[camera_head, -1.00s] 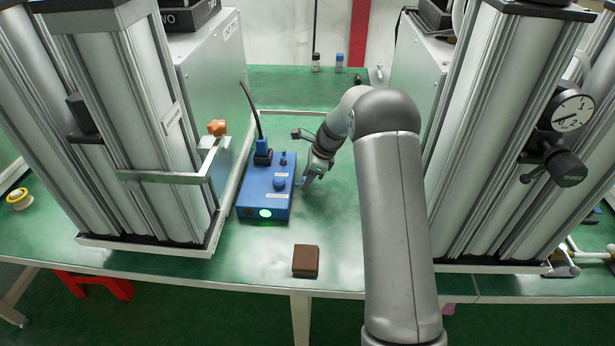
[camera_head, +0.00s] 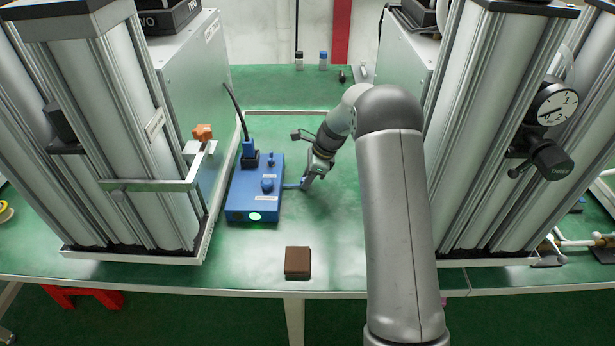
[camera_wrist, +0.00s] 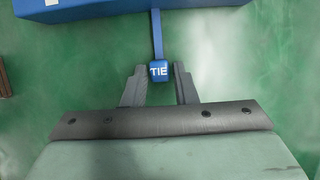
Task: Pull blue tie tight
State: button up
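The blue tie is a thin strap (camera_head: 292,186) sticking out from the right side of a blue box (camera_head: 240,207). In the wrist view the strap (camera_wrist: 157,38) runs from the box to a small blue end block marked "TIE" (camera_wrist: 160,71). My gripper (camera_head: 306,182) is at the strap's outer end, low over the green table, right of the box. The strap looks straight between box and gripper.
A brown block (camera_head: 298,262) lies near the table's front edge. Tall metal columns stand at left (camera_head: 130,130) and right (camera_head: 490,130). A black cable (camera_head: 236,110) rises from a blue plug on the box. Green table (camera_head: 340,235) is clear around my gripper.

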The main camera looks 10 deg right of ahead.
jog(key=shift+o, duration=0.9)
jog(key=shift+r, duration=0.1)
jog(key=v, duration=1.7)
jog(key=shift+s+d+r, duration=0.1)
jog(key=shift+r, duration=0.05)
